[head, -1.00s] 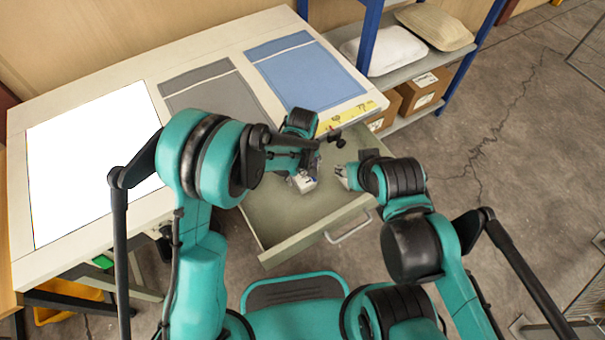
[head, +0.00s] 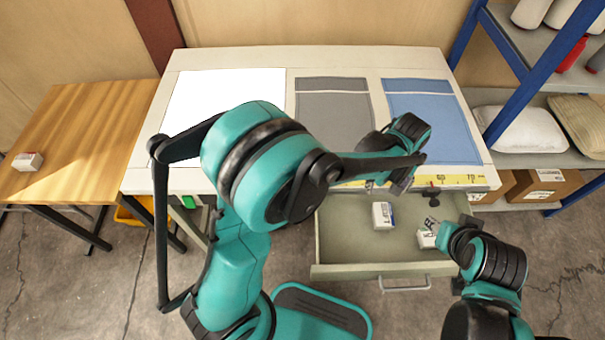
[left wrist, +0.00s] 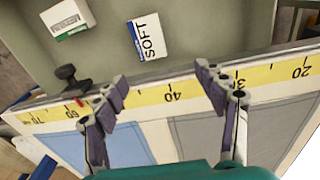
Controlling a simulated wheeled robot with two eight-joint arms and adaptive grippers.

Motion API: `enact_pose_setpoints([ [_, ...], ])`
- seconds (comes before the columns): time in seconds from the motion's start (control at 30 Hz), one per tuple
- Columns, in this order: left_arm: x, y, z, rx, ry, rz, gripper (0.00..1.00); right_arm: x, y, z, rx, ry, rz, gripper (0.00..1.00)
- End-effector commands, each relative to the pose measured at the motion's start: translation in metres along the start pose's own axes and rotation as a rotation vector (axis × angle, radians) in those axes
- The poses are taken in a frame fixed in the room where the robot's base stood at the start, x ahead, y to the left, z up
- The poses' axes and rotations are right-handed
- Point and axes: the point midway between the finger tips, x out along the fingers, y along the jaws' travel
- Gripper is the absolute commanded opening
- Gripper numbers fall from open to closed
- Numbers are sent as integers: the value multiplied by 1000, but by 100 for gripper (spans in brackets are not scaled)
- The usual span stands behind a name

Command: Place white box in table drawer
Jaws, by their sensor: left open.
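A white box (head: 383,215) with a blue "SOFT" label lies in the open table drawer (head: 345,241); it also shows in the left wrist view (left wrist: 147,37). A second white box (head: 427,239), with a green side in the left wrist view (left wrist: 67,18), lies to its right in the drawer. A third white box (head: 27,162) sits on the wooden side table. My left gripper (head: 402,187) is open and empty above the table's front edge; its spread fingers (left wrist: 162,78) are apart from the boxes. My right gripper (head: 431,225) is beside the second box; its finger gap is unclear.
The white worktable (head: 225,60) holds a white sheet, a grey cloth (head: 333,110) and a blue cloth (head: 430,115). A yellow ruler (head: 465,181) runs along its front edge. A blue-posted shelf (head: 505,95) with pillows and cartons stands right. The wooden side table (head: 75,130) is mostly clear.

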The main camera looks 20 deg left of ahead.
Motion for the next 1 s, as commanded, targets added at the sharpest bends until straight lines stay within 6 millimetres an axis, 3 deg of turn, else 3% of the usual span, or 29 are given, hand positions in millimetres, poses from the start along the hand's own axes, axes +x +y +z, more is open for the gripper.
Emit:
enact_pose_setpoints([
  [0.1,-45,-45,-9,43,67,51,72,0,0,0,0,0,0,40],
  [0.3,-101,-121,-7,142,214,111,72,0,0,0,0,0,0,40],
  [0.43,-122,-168,5,206,321,122,72,0,0,0,0,0,0,40],
  [0.6,-134,-218,24,281,453,106,72,0,0,0,0,0,0,40],
  [0.8,-134,-247,37,336,544,76,72,0,0,0,0,0,0,40],
  [1.0,-134,-252,39,350,564,68,72,0,0,0,0,0,0,40],
])
